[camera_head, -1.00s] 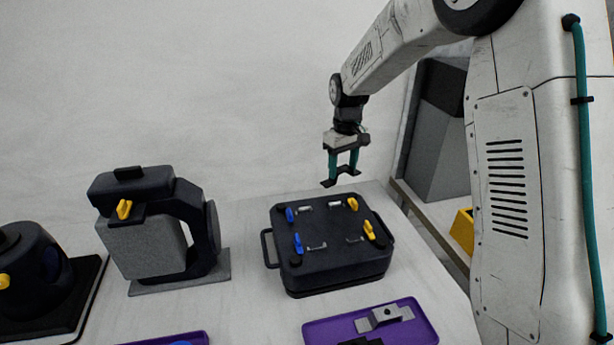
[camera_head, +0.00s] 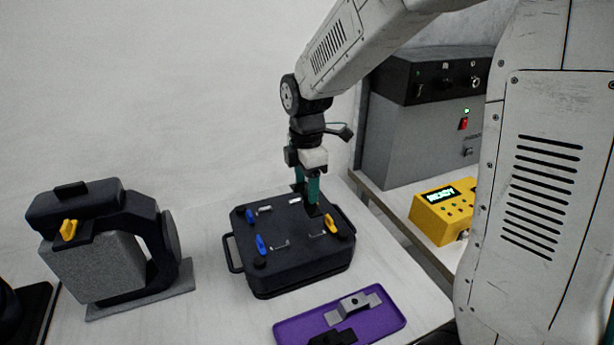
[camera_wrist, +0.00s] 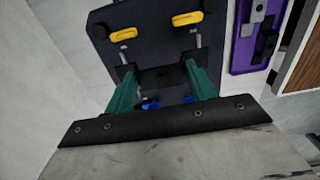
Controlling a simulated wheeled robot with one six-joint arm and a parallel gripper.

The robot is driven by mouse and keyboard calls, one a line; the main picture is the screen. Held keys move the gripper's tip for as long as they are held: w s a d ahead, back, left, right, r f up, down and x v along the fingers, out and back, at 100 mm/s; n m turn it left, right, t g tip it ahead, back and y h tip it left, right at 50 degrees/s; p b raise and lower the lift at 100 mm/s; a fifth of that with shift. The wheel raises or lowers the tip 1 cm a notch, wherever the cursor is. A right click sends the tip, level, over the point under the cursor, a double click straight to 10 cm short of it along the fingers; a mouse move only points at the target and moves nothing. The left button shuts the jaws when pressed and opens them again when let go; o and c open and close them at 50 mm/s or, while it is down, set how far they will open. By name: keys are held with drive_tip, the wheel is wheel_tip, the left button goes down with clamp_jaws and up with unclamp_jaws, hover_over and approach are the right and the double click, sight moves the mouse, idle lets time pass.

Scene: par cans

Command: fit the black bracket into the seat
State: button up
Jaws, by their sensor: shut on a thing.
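My gripper (camera_head: 312,200) points down at the top of a black case (camera_head: 290,262) with blue and yellow latches. In the wrist view its teal fingers (camera_wrist: 160,82) stand apart, with black tips against a dark part on the case's top. I cannot make out that part's outline. A black bracket (camera_head: 335,338) lies in the purple tray at the front, cut off by the lower edge of the head view. It also shows beside a grey bracket in the wrist view (camera_wrist: 266,42). I cannot tell which place is the seat.
The purple tray (camera_head: 288,331) also holds a grey bracket (camera_head: 354,304). A black and grey lamp (camera_head: 105,245) stands on the left. A yellow box (camera_head: 440,222) reading READY and a grey cabinet (camera_head: 410,140) stand on the right. Bare table lies between lamp and case.

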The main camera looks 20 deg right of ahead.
drive_tip(key=shift+f, duration=2.3)
drive_tip(key=shift+d, duration=0.25)
drive_tip(key=shift+f, duration=0.7)
drive_tip(key=o, duration=1.1)
drive_tip(key=shift+o, duration=0.2)
